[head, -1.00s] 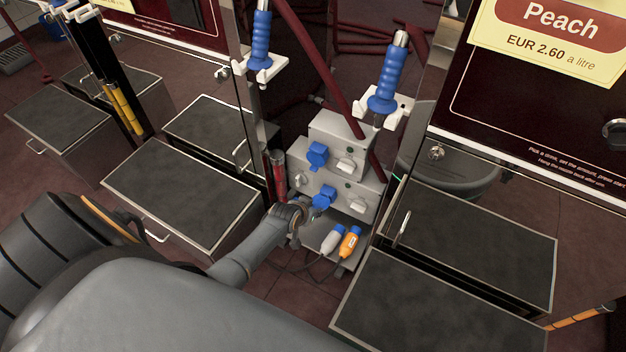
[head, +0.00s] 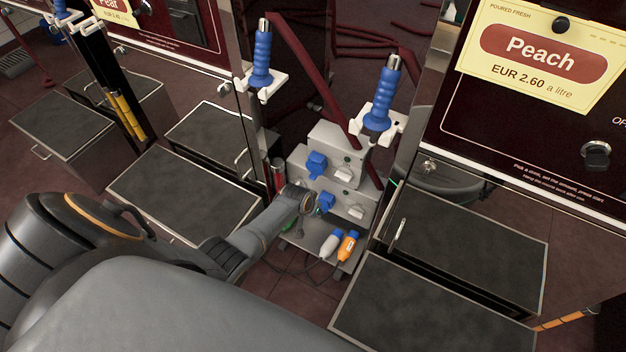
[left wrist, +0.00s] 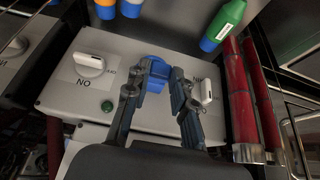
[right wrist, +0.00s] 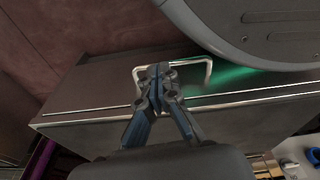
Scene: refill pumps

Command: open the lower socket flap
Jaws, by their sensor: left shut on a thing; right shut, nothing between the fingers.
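The lower socket (head: 326,202) is blue, with its flap, on the front of a grey socket box. My left gripper (head: 312,203) is right at it, covering its left side in the head view. In the left wrist view the blue socket flap (left wrist: 155,77) shows between and behind the fingers, and my left gripper (left wrist: 157,80) is shut on it. The fingers hide part of the flap, so how far it stands open cannot be told. My right gripper (right wrist: 157,78) is shut and empty, in front of a metal handle (right wrist: 208,72); it is outside the head view.
The upper blue socket (head: 316,163) sits above, with white rotary switches (head: 345,174) beside the sockets. A white-blue plug (head: 331,243) and an orange plug (head: 348,245) rest below on a shelf. Dark step boxes (head: 450,245) stand on both sides. Red pipes (left wrist: 240,100) run close by.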

